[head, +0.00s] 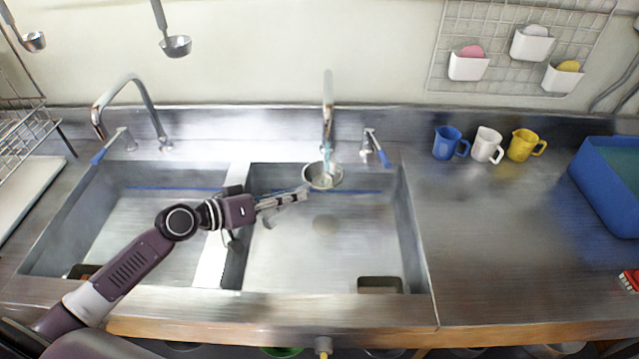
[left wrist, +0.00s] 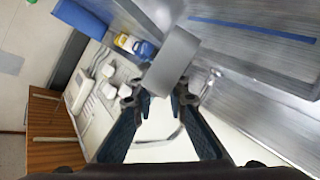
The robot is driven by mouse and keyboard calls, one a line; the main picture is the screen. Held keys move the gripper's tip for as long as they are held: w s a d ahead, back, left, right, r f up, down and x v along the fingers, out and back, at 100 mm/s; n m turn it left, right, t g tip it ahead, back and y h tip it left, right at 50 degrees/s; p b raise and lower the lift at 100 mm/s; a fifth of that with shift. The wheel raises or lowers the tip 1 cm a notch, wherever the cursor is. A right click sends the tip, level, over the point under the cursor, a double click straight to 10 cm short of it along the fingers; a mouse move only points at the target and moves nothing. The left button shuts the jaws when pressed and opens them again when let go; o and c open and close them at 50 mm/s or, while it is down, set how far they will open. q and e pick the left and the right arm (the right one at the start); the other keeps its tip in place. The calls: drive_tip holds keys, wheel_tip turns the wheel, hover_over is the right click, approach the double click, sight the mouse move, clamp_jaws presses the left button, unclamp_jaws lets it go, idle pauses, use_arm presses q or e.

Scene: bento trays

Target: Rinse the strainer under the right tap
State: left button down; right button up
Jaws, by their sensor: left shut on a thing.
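The strainer (head: 322,177) is a small round metal bowl at the back of the right basin, held up directly below the spout of the right tap (head: 328,105). A pale bluish streak between spout and strainer looks like running water. My left gripper (head: 299,194) reaches in from the left over the right basin and is shut on the strainer's handle, which is mostly hidden by the fingers. In the left wrist view my fingers (left wrist: 159,98) show near the middle, with a grey piece beyond them that I cannot identify surely. My right gripper is not in view.
A divider (head: 212,262) separates the right basin from the left basin. The left tap (head: 130,82) stands at the back left. The right tap's blue-tipped lever (head: 376,148) stands close right of the strainer. Blue, white and yellow mugs (head: 487,145) and a blue bin (head: 605,200) sit on the right counter.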

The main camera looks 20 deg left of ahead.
use_arm(q)
drive_tip(key=shift+a, duration=0.1)
drive_tip(key=s, duration=0.8)
drive_tip(key=shift+d, duration=0.45)
drive_tip(key=shift+r+p, duration=0.1)
drive_tip(key=shift+p, duration=0.25)
idle(1.0)
drive_tip(key=s+r+p, duration=0.2)
drive_tip(key=s+r, duration=0.2)
drive_tip(key=s, duration=0.1)
drive_tip(key=shift+d+p, duration=0.3)
idle(0.3)
